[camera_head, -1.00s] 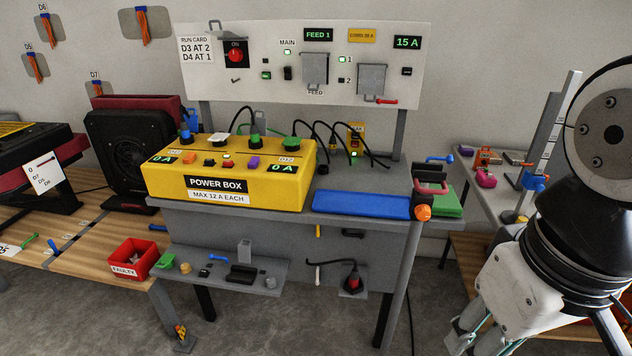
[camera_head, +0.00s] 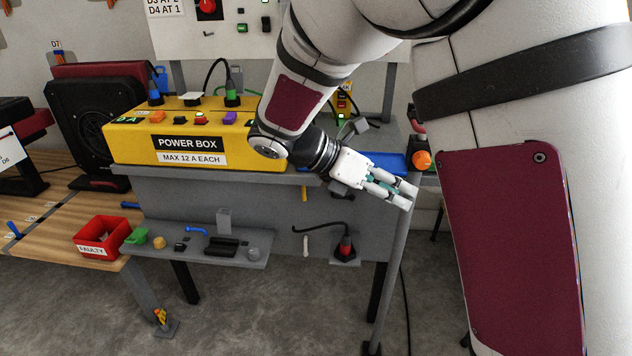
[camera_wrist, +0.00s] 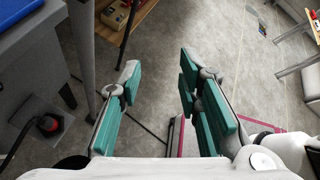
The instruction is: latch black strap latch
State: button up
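My gripper (camera_head: 408,196) is open and empty in front of the bench's right front edge, below the blue mat (camera_head: 380,162). In the wrist view its two teal-padded fingers stand apart, with only floor and bench legs between them (camera_wrist: 158,70). A small dark fitting (camera_head: 342,189) on the bench's front panel is partly covered by my gripper. I cannot tell whether it is the black strap latch, or whether it is latched. No strap can be made out clearly.
The yellow power box (camera_head: 200,135) stands on the bench. A lower shelf (camera_head: 145,252) holds several small parts. My arm hides the right side.

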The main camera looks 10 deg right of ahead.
jog(key=w+a+f+n+t+h+b, duration=0.3)
jog(key=w+a+f+n+t, duration=0.2)
jog(key=w+a+f+n, duration=0.4)
jog(key=w+a+f+n+t+h+b, duration=0.2)
jog(key=w+a+f+n+t+b, duration=0.2)
jog(key=w+a+f+n+t, duration=0.45)
jog(key=w+d+f+g+b, duration=0.1)
jog(key=w+d+g+b, duration=0.2)
jog(key=d, duration=1)
jog(key=shift+w+b, duration=0.35)
jog(key=shift+w, duration=0.45)
jog(key=shift+f+n, duration=0.1)
jog(key=shift+n, duration=0.15)
grip_shut()
